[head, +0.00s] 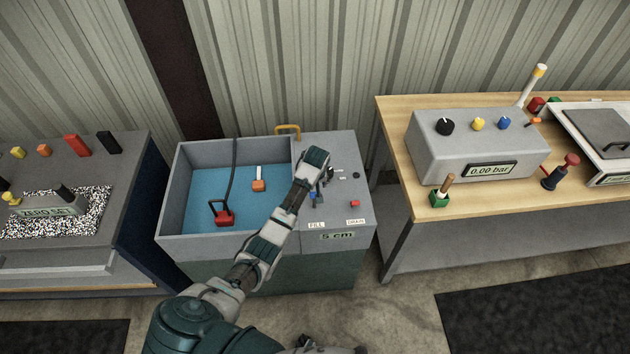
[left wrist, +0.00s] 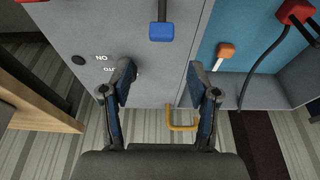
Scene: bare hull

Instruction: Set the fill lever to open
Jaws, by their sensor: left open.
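The fill lever has a blue handle (left wrist: 162,31) on a grey shaft at the top of the left wrist view. In the head view its blue end (head: 313,198) shows just below my left gripper (head: 320,175), above the FILL label (head: 316,225); the rest is partly hidden. In the left wrist view my left gripper (left wrist: 160,75) is open and empty, with the blue handle beyond its fingertips and apart from them. The tank's display (head: 338,236) reads 5 cm. My right gripper is not in view.
A red drain handle (head: 355,203) is right of the fill lever. The blue-floored basin (head: 190,190) to the left holds an orange float (head: 258,185) and a red block with a cable (head: 223,216). A yellow handle (head: 288,129) is behind. A wooden bench (head: 398,160) stands right.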

